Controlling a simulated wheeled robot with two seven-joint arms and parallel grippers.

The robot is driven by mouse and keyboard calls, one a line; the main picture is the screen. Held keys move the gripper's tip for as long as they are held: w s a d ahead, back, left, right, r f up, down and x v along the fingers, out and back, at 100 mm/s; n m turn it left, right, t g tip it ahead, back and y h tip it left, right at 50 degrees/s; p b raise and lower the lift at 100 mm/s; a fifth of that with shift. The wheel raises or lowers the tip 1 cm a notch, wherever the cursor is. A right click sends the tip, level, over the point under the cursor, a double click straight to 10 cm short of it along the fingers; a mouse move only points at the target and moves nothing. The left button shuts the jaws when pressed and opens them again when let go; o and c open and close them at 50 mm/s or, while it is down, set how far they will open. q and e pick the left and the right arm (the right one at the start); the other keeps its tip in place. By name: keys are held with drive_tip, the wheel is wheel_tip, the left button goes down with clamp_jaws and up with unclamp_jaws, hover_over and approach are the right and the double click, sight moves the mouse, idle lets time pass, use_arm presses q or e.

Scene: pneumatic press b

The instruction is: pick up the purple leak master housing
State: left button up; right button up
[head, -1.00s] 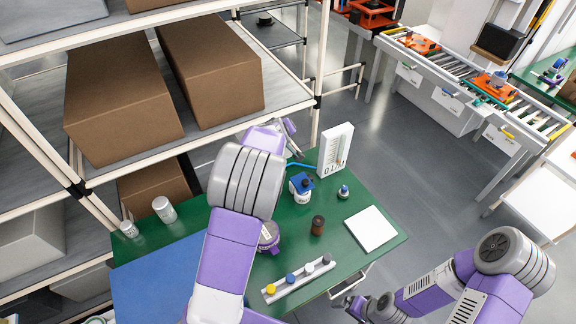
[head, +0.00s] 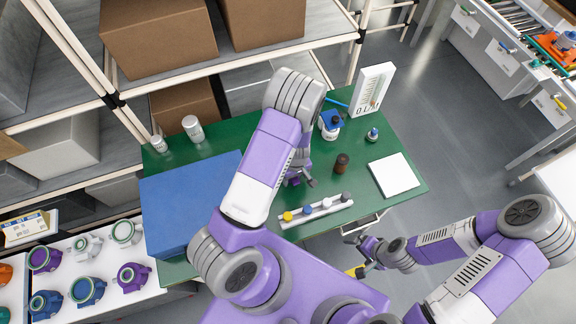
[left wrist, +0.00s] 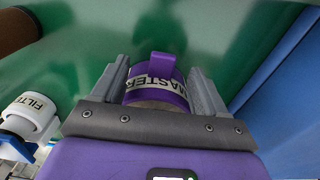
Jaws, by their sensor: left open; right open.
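The purple leak master housing (left wrist: 158,84) is a round purple part with a pale band reading "MASTER" and a tab on top. In the left wrist view it lies between the two fingers of my left gripper (left wrist: 157,78), which is open. I cannot tell whether the fingers touch it. In the head view my left gripper (head: 302,179) is low over the green table (head: 225,195), and my arm hides the housing.
A blue mat (head: 185,205) lies left of my left arm. A rail with coloured knobs (head: 315,210), a brown bottle (head: 341,163), a blue-capped bottle (head: 330,125) and a white plate (head: 394,175) lie to the right. Several housings stand on a white table (head: 90,300) at lower left.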

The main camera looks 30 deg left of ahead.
sight(295, 179)
use_arm(q)
wheel_tip(295, 179, down, 3)
drive_tip(key=shift+a+f, duration=0.1)
drive_tip(key=shift+f, duration=0.05)
drive_tip(key=shift+c, duration=0.3)
clamp_jaws()
